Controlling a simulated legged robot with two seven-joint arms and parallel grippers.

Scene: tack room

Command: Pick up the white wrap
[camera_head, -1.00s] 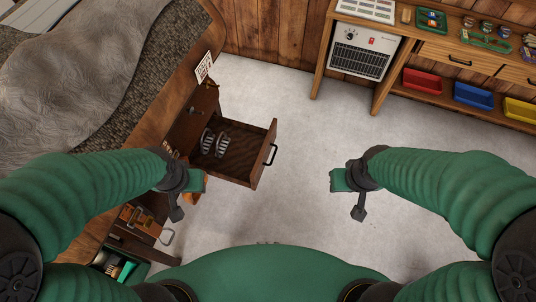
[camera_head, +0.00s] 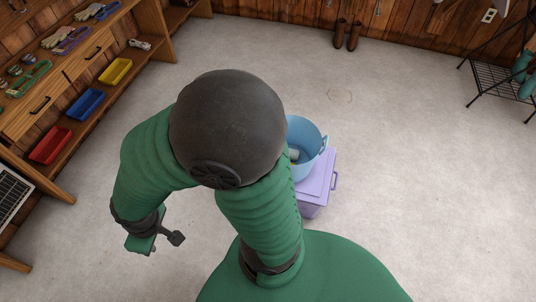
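I cannot make out the white wrap for certain. The bucket stands on a lilac box (camera_head: 318,185) with a side handle. Another small whitish thing (camera_head: 139,44) lies at the end of the lower shelf.
A wooden shelf unit (camera_head: 70,80) at the left holds red (camera_head: 50,144), blue (camera_head: 86,104) and yellow (camera_head: 116,71) trays. Brown boots (camera_head: 347,34) stand by the back wall. A black metal rack (camera_head: 497,78) is at the right. The floor between is clear.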

